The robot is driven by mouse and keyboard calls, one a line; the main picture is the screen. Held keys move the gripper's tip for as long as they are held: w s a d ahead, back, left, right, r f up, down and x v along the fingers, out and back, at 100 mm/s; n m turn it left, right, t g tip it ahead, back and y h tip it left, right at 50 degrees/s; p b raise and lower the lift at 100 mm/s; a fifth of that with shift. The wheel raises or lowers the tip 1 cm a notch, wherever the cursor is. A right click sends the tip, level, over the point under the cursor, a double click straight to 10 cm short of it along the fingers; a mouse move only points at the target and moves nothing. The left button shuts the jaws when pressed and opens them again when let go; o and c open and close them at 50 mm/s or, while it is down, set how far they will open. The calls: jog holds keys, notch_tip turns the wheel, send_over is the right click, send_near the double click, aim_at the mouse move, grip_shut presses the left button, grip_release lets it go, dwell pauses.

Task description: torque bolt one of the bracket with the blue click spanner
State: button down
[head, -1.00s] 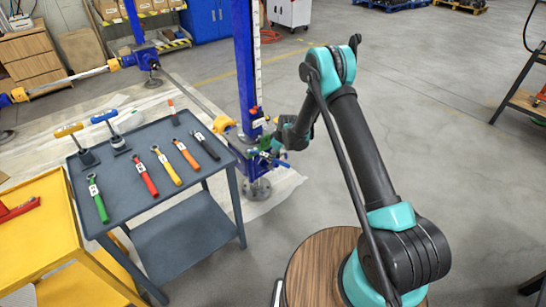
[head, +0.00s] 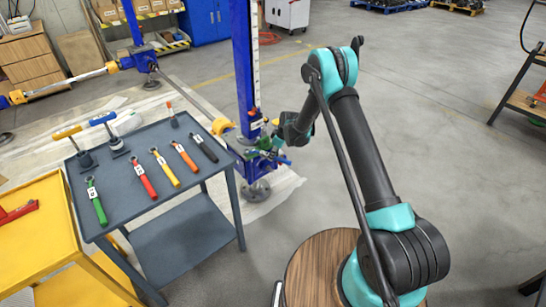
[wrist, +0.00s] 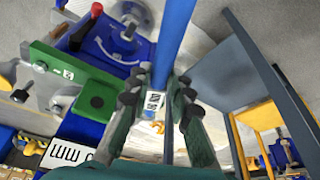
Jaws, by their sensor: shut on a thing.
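My gripper (head: 270,148) is at the blue screw jack (head: 243,62), beyond the tool table. In the wrist view my gripper (wrist: 155,100) is shut around the blue click spanner (wrist: 176,42), near its white label. The spanner's blue handle runs to the top edge of the wrist view. In the head view only a short blue piece of it (head: 284,160) shows beside my fingers. A green bracket plate (wrist: 72,76) with metal bolts (wrist: 40,67) is left of my fingers in the wrist view. I cannot tell which bolt is number one, nor whether the spanner's head touches a bolt.
The grey tool table (head: 130,200) holds green (head: 97,202), red (head: 145,181), yellow (head: 165,169), orange (head: 184,156) and black (head: 204,147) spanners, plus T-handled tools. A yellow cart (head: 40,240) stands at left. The floor at right is mostly clear.

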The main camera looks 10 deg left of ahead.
aim_at(280, 158)
jog(key=shift+r, duration=0.45)
jog(key=shift+d, duration=0.1)
jog(key=shift+s+d+r, duration=0.25)
jog(key=shift+d, duration=0.5)
jog(key=shift+s+d+r, duration=0.25)
jog(key=shift+d, duration=0.55)
jog(key=shift+s+d+r, duration=0.25)
jog(key=shift+d, duration=0.5)
